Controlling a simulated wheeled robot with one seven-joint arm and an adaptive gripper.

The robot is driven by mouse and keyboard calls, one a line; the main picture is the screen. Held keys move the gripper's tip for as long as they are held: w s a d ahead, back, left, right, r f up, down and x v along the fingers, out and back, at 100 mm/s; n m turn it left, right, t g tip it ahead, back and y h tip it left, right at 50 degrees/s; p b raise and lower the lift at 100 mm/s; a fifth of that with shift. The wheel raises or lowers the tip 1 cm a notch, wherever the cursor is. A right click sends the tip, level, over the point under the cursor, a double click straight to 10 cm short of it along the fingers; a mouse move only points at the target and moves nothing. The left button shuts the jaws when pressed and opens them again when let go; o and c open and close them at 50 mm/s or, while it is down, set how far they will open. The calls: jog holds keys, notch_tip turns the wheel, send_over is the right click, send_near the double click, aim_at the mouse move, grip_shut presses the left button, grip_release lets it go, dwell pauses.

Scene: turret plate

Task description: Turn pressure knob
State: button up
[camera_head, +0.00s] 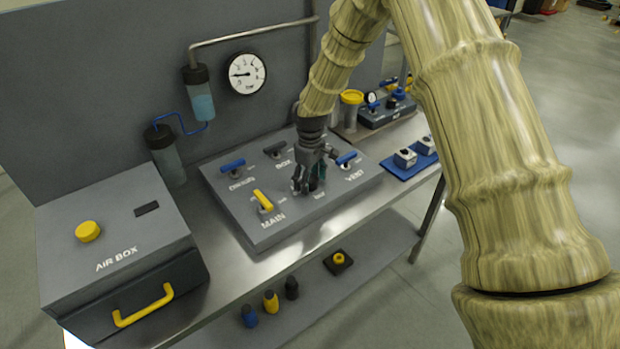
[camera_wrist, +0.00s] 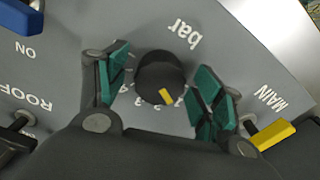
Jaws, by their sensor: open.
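The pressure knob (camera_wrist: 160,78) is a round black knob with a yellow pointer mark, on a grey panel by the word "bar" and a ring of digits. In the wrist view it sits between the green pads of my gripper (camera_wrist: 158,88). The pads stand apart on its left and right, with visible gaps on both sides. In the head view my gripper (camera_head: 308,187) is down at the panel (camera_head: 237,207) and hides most of the knob.
A yellow MAIN lever (camera_head: 263,200) is close to my gripper's left, and a blue VENT lever (camera_head: 346,158) to its right. Blue DIRIUS-like (camera_head: 232,166) and dark BOX (camera_head: 275,150) levers lie behind. A pressure gauge (camera_head: 246,74) hangs on the back wall.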

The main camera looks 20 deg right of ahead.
jog(key=c, duration=1)
